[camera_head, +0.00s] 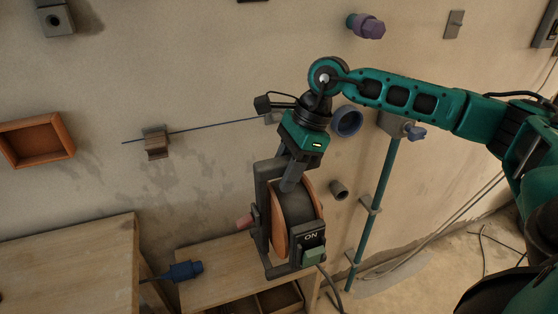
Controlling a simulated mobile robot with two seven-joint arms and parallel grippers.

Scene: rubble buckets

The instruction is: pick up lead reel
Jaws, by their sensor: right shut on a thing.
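The lead reel (298,212) is a dark drum between orange-brown discs in a grey frame. A box marked ON with a green switch is on its right side, and a pinkish knob sticks out on its left. My right gripper (289,184) comes down from above and is shut on the reel's top part; the fingertips are partly hidden against the frame. The reel is tilted slightly and overlaps the low wooden bench in the view; I cannot tell whether it touches it. My left gripper is not in view.
The low wooden bench (205,287) has open compartments at its front. A blue plug (182,271) lies near its left end, by a taller wooden table (75,262). A teal pipe (374,205) runs down the wall at right. An orange-brown tray (37,140) hangs at left.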

